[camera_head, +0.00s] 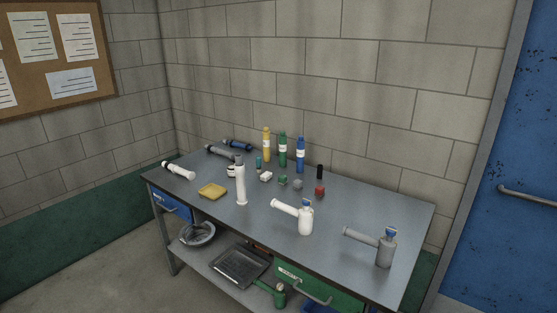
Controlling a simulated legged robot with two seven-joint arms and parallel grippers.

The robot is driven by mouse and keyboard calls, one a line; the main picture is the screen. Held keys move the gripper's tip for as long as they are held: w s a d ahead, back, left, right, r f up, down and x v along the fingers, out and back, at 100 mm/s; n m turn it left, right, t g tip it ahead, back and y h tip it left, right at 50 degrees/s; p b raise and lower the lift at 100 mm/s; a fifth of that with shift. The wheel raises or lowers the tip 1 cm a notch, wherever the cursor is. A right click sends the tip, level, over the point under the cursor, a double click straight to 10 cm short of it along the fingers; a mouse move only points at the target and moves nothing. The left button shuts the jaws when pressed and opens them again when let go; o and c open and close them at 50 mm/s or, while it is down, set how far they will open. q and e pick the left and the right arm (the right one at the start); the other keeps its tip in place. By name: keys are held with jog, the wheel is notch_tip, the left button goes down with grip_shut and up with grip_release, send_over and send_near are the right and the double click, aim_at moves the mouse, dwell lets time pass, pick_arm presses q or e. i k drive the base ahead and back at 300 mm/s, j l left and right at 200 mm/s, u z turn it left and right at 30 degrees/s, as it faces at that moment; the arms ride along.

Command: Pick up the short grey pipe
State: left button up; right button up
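A grey pipe (221,152) lies on the workbench near its back left corner, beside a dark blue cylinder. At the right end of the bench stands a grey fitting (384,251) with a blue top, and a grey pipe piece (359,236) sticks out to its left. I cannot tell which of these grey pieces is the short grey pipe. Neither of my grippers is in view, and nothing is seen touching the pipes.
The workbench (340,212) also holds a white fitting (305,218), an upright white pipe (241,184), a yellow sponge (212,191), a lying white pipe (179,171), and yellow, green (283,150) and blue bottles. A blue door (510,150) is at right.

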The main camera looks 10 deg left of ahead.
aim_at(238, 158)
jog(key=i+j+z, duration=0.3)
jog(key=i+j, duration=0.15)
jog(key=j, duration=0.25)
jog(key=i+j+z, duration=0.15)
jog(key=j, duration=0.2)
jog(key=i+j+z, duration=0.2)
jog(key=j, duration=0.2)
jog(key=i+j+z, duration=0.15)
jog(key=j, duration=0.25)
